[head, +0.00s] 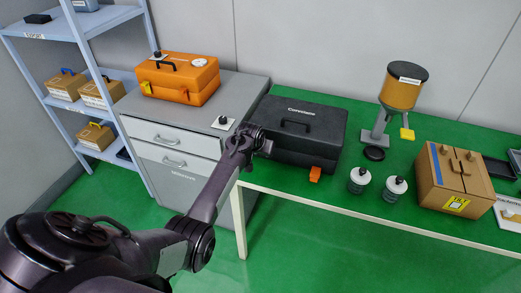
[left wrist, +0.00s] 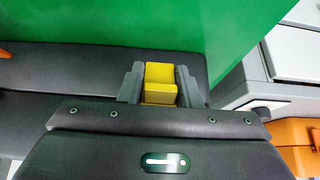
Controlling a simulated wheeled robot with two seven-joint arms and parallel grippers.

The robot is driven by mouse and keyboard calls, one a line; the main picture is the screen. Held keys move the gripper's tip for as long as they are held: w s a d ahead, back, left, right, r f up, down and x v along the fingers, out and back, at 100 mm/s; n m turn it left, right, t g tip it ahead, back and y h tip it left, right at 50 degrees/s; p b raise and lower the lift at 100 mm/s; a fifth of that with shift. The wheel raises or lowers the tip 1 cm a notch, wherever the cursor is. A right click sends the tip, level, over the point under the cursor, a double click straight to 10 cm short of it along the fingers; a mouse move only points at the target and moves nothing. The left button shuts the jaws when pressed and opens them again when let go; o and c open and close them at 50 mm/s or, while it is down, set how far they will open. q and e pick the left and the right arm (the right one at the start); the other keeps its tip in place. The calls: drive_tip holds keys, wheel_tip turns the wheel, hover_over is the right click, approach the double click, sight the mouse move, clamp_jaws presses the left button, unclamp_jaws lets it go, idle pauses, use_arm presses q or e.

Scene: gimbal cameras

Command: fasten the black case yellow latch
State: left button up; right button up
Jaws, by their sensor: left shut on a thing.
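The black case (head: 305,135) stands closed on the green table, with a handle on its lid. My left gripper (head: 266,149) is at the left end of the case in the head view. In the left wrist view the yellow latch (left wrist: 160,84) sits between the two grey fingers of my left gripper (left wrist: 160,92), which is shut on it. The dark case (left wrist: 55,65) shows behind the fingers there. The latch is hidden by the gripper in the head view, and whether it is fastened cannot be told. My right gripper is not in view.
Two lidded jars (head: 359,180), a brown box (head: 454,180) and an orange-bodied dispenser (head: 404,88) stand to the right. A grey cabinet (head: 235,95) with an orange case (head: 182,82) is at the left.

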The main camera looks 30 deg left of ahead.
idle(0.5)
use_arm(q)
drive_tip(key=o, duration=0.9)
drive_tip(key=shift+w, duration=0.1)
drive_tip(key=shift+c, duration=0.2)
drive_tip(key=a+v, duration=0.1)
drive_tip(key=v, duration=0.6)
drive_tip(key=shift+d+r, duration=0.35)
drive_tip(key=shift+d, duration=0.2)
